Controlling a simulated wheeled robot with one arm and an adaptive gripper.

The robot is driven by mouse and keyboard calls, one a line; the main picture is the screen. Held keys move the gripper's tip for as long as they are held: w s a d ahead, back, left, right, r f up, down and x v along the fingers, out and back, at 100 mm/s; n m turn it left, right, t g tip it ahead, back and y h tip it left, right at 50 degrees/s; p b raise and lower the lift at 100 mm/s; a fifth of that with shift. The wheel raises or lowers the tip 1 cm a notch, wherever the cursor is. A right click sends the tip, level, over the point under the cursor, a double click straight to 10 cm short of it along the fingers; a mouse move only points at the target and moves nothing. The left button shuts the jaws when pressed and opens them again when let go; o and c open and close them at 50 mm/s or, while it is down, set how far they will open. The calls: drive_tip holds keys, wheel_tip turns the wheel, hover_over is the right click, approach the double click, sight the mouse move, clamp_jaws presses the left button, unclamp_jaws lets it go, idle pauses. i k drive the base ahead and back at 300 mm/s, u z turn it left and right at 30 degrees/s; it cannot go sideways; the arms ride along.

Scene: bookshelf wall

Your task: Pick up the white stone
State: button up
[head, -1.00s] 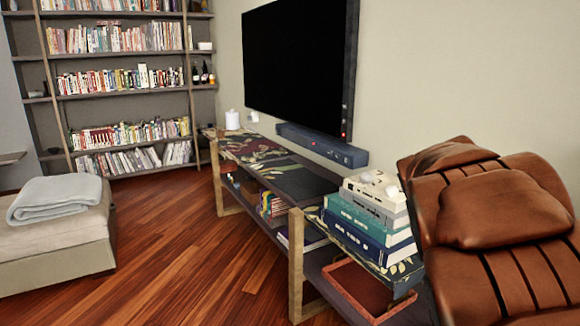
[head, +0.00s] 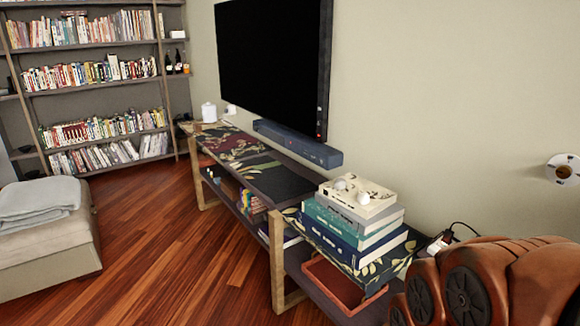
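A small rounded white thing (head: 340,184), which looks like the white stone, lies on top of a stack of books. A second small pale thing (head: 364,197) lies beside it to the right. They are too small to tell apart surely. The top book (head: 382,202) is cream, with grey, teal and dark blue books (head: 338,238) below. The stack stands on the near end of a long low console (head: 275,185). My gripper is not in view.
A brown shape with round dark discs (head: 490,285) fills the lower right; I cannot tell what it is. A soundbar (head: 297,144) and white canister (head: 209,112) stand farther along the console. A bench (head: 45,238) is at left. Wooden floor (head: 175,255) between is clear.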

sight(364, 198)
drive_tip(key=u, duration=1.05)
drive_tip(key=i, duration=1.6)
drive_tip(key=z, duration=3.05)
